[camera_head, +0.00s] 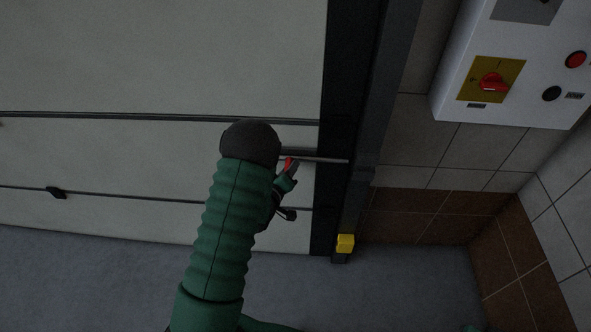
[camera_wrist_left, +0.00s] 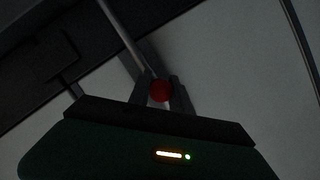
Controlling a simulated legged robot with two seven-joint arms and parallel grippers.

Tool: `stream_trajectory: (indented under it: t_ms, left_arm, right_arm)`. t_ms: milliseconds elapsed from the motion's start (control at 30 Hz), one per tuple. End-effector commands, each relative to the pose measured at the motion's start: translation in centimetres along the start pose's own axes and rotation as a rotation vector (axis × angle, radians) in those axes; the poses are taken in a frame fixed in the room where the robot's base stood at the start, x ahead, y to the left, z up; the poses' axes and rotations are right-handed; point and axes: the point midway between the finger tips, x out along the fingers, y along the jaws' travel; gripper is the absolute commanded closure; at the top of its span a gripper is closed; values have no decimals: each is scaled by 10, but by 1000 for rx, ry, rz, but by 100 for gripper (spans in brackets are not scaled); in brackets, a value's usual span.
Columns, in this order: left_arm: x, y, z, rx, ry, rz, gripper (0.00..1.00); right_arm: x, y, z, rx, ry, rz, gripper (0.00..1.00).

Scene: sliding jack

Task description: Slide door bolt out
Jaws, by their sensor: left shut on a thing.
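The door bolt is a thin grey rod (camera_head: 325,160) that runs level across the door's right edge to the dark frame. Its red knob (camera_head: 289,163) is at the rod's left end. My left gripper (camera_head: 286,172) is at the knob, partly hidden behind my green left arm. In the left wrist view the red knob (camera_wrist_left: 160,91) sits between the two fingers of my left gripper (camera_wrist_left: 162,88), which is shut on it. The rod (camera_wrist_left: 118,32) runs from there toward the upper left. My right gripper is not in view.
The pale panelled door (camera_head: 120,60) fills the left. A dark door frame (camera_head: 345,130) stands at its right, with a yellow block (camera_head: 345,243) near the floor. A white control box (camera_head: 540,60) hangs on the tiled wall at upper right. Grey floor (camera_head: 420,290) is clear.

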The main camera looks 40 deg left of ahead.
Motion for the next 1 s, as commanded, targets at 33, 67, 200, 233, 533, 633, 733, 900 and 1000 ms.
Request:
stream_trajectory:
  t_ms: [33, 67, 200, 233, 533, 633, 733, 900, 1000]
  left_arm:
    - [-1, -5, -2, 2, 5, -12, 100]
    - [-1, -5, -2, 2, 5, -12, 100]
    - [-2, -5, -2, 2, 6, -12, 62]
    - [-2, -5, -2, 2, 6, -12, 58]
    - [0, -3, -2, 1, 4, -7, 54]
    - [-5, -3, -2, 1, 4, -8, 54]
    - [-21, -3, -2, 0, 3, -9, 54]
    - [-68, -4, -2, -2, 4, -11, 54]
    - [-98, -6, -2, -2, 3, -13, 54]
  right_arm:
    - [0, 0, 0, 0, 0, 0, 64]
    - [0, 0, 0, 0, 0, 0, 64]
    - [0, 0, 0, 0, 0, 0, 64]
    - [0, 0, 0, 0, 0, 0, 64]
    - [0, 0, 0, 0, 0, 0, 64]
    - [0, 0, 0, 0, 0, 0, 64]
    - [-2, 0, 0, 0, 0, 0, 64]
    - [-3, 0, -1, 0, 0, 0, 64]
    - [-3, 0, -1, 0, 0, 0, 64]
